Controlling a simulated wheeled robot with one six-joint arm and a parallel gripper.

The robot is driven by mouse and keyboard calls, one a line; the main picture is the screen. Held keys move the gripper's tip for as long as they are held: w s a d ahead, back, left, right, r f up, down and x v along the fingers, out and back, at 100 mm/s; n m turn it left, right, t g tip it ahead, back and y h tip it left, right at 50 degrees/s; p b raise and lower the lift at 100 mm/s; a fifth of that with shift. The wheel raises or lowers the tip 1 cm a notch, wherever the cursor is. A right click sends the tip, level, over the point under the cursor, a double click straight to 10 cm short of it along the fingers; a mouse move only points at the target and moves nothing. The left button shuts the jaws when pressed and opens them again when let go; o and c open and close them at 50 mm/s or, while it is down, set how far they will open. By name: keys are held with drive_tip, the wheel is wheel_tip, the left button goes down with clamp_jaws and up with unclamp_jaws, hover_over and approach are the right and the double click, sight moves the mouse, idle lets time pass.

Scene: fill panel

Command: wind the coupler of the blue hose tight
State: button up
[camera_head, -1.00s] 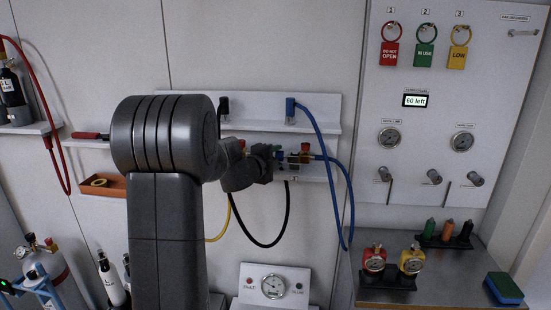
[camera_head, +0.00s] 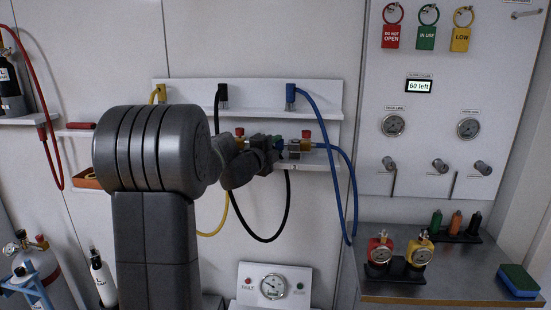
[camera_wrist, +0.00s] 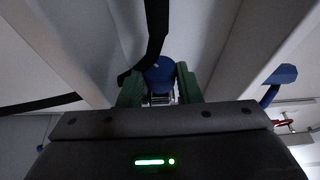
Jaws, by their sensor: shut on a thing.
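The blue hose (camera_head: 352,200) hangs from a blue fitting (camera_head: 290,93) on the upper ledge, loops down on the right and comes back up to the lower shelf. My gripper (camera_head: 279,147) is at the lower shelf, just left of the hose's lower end. In the wrist view, my gripper's green fingers (camera_wrist: 160,88) are shut on a blue coupler (camera_wrist: 161,72), one finger on each side. Silver metal shows between the fingers. The coupler's seat is largely hidden by the gripper, so how tight it sits cannot be told.
A black hose (camera_head: 285,215) and a yellow hose (camera_head: 214,229) hang below the lower shelf. Red-topped fittings (camera_head: 306,138) stand close to my gripper. The gauge panel (camera_head: 440,110) is at the right, above a bench (camera_head: 450,290) with gauges and bottles.

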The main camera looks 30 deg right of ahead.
drive_tip(key=b, duration=0.3)
drive_tip(key=shift+f+h, duration=0.35)
drive_tip(key=shift+h, duration=0.05)
drive_tip(key=shift+r+m+b, duration=0.2)
drive_tip(key=shift+m+b, duration=0.1)
drive_tip(key=shift+b, duration=0.15)
drive_tip(key=o, duration=1)
drive_tip(key=shift+a, duration=0.1)
drive_tip(key=shift+r+p, duration=0.3)
drive_tip(key=shift+p, duration=1.15)
drive_tip(key=y+p, duration=0.1)
drive_tip(key=p, duration=0.4)
drive_tip(key=n+g+y+p, duration=0.1)
drive_tip(key=p, duration=0.4)
drive_tip(key=shift+r, duration=0.25)
